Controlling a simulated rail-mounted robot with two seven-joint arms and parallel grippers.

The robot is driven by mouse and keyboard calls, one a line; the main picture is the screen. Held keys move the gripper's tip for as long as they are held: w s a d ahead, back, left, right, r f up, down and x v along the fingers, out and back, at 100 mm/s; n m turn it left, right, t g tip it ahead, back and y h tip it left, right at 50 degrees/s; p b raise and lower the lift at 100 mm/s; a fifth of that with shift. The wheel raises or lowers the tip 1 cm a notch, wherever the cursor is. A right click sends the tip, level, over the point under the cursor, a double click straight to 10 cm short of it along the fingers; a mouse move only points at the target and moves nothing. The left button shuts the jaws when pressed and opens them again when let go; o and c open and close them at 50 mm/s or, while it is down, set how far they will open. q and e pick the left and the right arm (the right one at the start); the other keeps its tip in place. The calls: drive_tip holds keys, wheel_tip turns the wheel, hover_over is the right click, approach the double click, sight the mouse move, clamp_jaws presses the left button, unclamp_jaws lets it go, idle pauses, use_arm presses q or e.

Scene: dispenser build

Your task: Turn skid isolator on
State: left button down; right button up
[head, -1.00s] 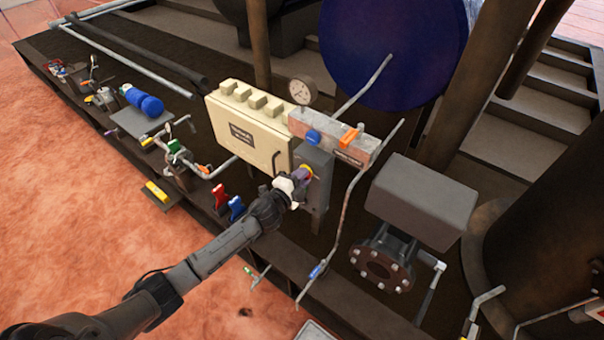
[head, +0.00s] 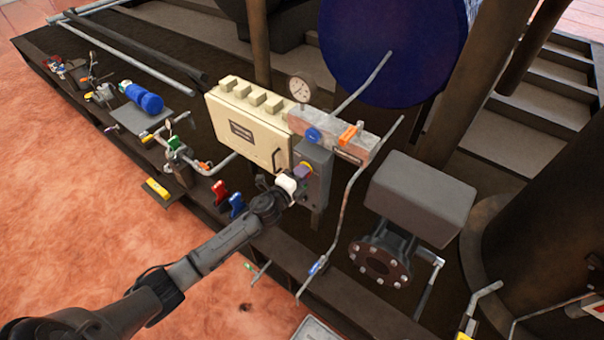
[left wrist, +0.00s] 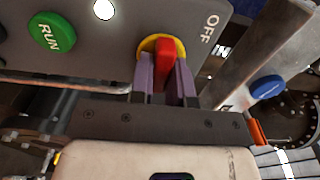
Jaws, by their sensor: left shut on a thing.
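The skid isolator is a red handle (left wrist: 162,60) on a round yellow plate (left wrist: 174,40), set in the face of a grey box (head: 317,163). The word OFF is printed to the right of the yellow plate in the left wrist view. A green RUN button (left wrist: 52,33) sits to the left. My left gripper (head: 303,171) is at the front of the grey box. Its purple fingers (left wrist: 163,78) are shut on the red handle, one on each side. In the head view the gripper hides the handle. My right gripper is in neither view.
A cream cabinet (head: 226,112) stands left of the grey box. A metal block with a blue knob (head: 312,134), an orange handle (head: 349,135) and a gauge (head: 300,89) is above it. A thin pipe (head: 346,205) runs close on the right. Red (head: 220,191) and blue (head: 236,204) levers stand below.

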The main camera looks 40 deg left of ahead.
use_arm(q)
drive_tip(key=c, duration=1.1)
unclamp_jaws()
drive_tip(key=shift+s+d+p, duration=0.15)
drive_tip(key=shift+s+p, duration=0.3)
drive_tip(key=shift+s, duration=3)
drive_tip(key=shift+s+d+p, duration=0.1)
drive_tip(key=shift+s+p, duration=0.3)
drive_tip(key=shift+s, duration=3.05)
